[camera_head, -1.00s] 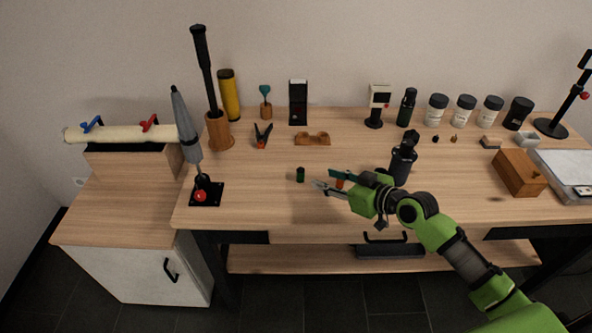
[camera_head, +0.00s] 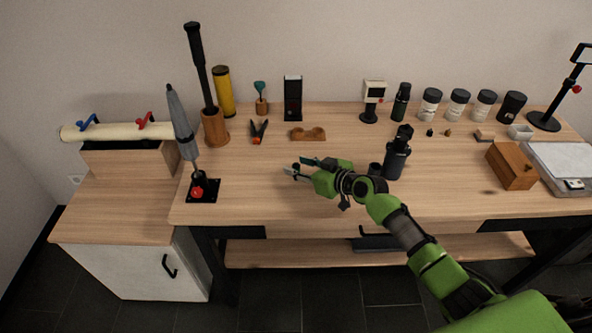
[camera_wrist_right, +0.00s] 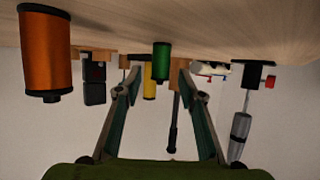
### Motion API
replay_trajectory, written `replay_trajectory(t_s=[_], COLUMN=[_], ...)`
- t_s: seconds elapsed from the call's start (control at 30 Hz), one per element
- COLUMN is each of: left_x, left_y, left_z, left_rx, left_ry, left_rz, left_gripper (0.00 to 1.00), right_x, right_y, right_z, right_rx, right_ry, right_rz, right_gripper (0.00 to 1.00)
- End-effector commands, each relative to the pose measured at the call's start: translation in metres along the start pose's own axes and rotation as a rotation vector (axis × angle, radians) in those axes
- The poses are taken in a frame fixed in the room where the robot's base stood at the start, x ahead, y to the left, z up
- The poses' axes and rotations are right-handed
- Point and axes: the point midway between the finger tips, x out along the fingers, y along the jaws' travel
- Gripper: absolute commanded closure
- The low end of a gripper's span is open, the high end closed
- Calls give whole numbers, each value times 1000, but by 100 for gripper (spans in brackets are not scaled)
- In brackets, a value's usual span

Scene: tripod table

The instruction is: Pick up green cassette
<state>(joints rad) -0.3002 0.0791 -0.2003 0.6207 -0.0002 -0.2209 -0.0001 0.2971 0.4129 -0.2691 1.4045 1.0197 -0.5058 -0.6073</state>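The green cassette (camera_wrist_right: 161,62) is a small green cylinder with black ends. In the right wrist view, which is upside down, it stands on the table between the tips of my right gripper (camera_wrist_right: 159,68). Gaps show on both sides of it. In the head view my right gripper (camera_head: 294,166) is low over the front middle of the table, open, its fingers pointing left. There the cassette is mostly hidden at the fingertips. My left gripper is out of view.
An orange cassette (camera_wrist_right: 45,50) stands close beside my right gripper. A black bottle-like device (camera_head: 397,155) stands right of the wrist. Pliers (camera_head: 258,131) and a wooden holder (camera_head: 308,134) lie behind. A soldering-iron-like tool on a black base (camera_head: 204,190) stands left.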

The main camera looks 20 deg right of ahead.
Motion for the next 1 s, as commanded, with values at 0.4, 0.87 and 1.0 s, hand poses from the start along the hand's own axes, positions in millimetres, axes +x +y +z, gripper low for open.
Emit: replay_trajectory(t_s=[0.4,0.87,1.0], left_x=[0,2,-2], left_y=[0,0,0], left_z=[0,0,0], left_rx=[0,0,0], left_ry=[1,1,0], left_rz=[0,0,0], left_gripper=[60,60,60], right_x=[0,-8,-28], right_y=[0,1,-9], right_z=[0,-19,-40], right_rx=[0,-3,-4], right_ry=[0,3,3], right_rz=[0,1,-2], right_gripper=[96,96,96])
